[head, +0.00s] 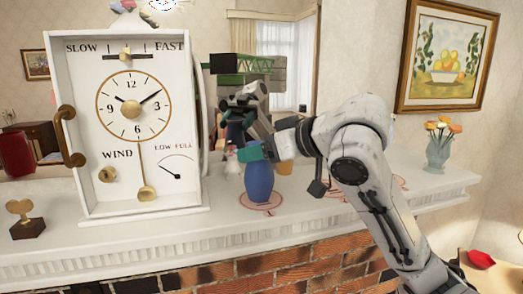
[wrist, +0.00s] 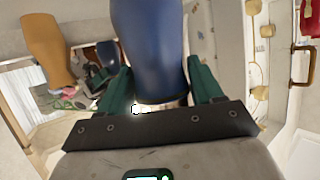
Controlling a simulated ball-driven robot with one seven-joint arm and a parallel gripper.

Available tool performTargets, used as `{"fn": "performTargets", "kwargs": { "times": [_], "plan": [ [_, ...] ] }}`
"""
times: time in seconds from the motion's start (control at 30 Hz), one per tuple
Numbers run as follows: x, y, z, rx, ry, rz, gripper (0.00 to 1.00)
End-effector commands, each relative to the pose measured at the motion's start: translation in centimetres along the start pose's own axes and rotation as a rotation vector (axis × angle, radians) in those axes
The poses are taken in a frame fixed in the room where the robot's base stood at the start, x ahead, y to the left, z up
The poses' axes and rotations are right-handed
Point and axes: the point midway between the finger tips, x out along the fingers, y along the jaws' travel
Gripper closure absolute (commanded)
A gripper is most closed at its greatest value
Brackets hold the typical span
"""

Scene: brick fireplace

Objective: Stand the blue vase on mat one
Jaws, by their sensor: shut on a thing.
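The blue vase (head: 259,183) is upright over a round pink-rimmed mat (head: 273,206) on the white mantel, just right of the clock. I cannot tell whether its base touches the mat, and I cannot read a number on it. My gripper (head: 256,151) is shut on the vase's upper part. In the wrist view the vase (wrist: 150,45) sits between the green fingers of my gripper (wrist: 160,88). Another similar mat (head: 340,193) lies to the right, partly hidden by my arm.
A tall white clock (head: 125,180) stands close left of the vase. A small key on a block (head: 26,222) is at far left. An orange vase (wrist: 48,48) stands behind. A flower vase (head: 438,152) is at right. The mantel's front edge is close.

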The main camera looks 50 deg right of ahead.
Motion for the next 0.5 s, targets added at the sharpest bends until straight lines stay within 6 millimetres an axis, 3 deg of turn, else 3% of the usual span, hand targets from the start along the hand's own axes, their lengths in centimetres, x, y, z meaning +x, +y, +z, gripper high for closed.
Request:
{"fn": "performTargets", "kwargs": {
  "times": [0.33,0.37,0.5],
  "plan": [
    [0.11,-0.02,0.29,0.000,0.001,0.000,0.72],
    [0.07,-0.01,0.19,0.000,0.000,0.000,0.32],
    [0.06,-0.01,0.18,0.000,0.000,0.000,0.18]
  ]
}}
